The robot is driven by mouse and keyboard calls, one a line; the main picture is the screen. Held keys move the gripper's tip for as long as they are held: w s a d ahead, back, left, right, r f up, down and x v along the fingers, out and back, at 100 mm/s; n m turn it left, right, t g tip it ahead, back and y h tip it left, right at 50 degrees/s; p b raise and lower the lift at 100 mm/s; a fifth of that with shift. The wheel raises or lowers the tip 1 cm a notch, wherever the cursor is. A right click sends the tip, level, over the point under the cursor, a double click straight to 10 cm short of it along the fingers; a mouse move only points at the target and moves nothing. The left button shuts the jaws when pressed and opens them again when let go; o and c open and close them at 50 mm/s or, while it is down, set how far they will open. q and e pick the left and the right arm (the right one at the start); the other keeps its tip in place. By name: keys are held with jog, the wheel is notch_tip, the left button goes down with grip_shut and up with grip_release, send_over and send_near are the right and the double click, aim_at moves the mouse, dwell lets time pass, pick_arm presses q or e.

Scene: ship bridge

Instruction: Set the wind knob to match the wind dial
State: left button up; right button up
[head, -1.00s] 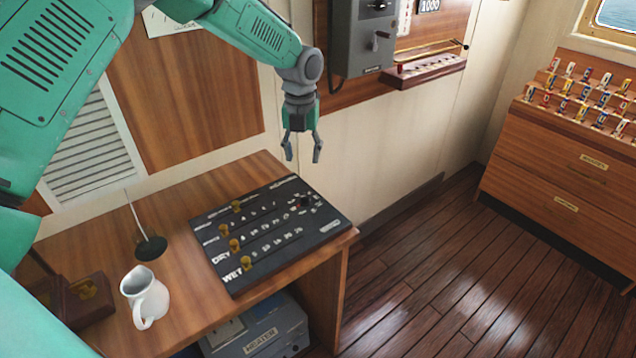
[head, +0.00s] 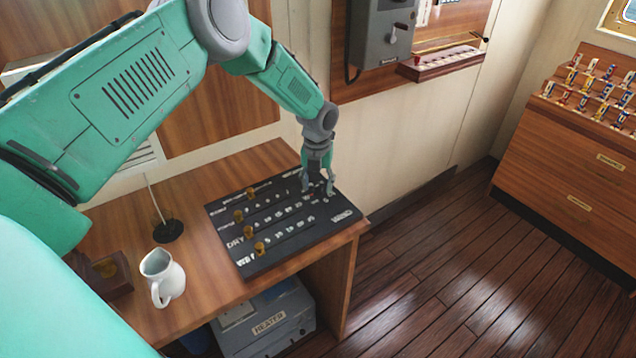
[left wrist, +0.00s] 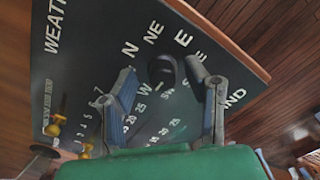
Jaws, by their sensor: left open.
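The black wind knob (left wrist: 163,70) sits at the right end of the black board (head: 225,215), ringed by white letters such as N, NE, E and W. My left gripper (head: 318,189) is open and points down over that end of the board. In the left wrist view its two fingers (left wrist: 161,72) stand either side of the knob, apart from each other. I cannot tell whether they touch it. In the head view the gripper mostly hides the knob. I cannot make out a wind dial. My right gripper is not in view.
Brass sliders (head: 249,232) line the board's left side. A white pitcher (head: 162,277), a dark round base with a thin rod (head: 168,231) and a wooden box (head: 105,275) stand left on the desk (head: 205,295). A grey heater box (head: 268,322) is below. A grey wall box (head: 381,35) hangs behind.

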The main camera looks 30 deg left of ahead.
pick_arm(q)
jog(key=shift+d+f, duration=0.1)
jog(key=shift+d, duration=0.05)
grip_shut()
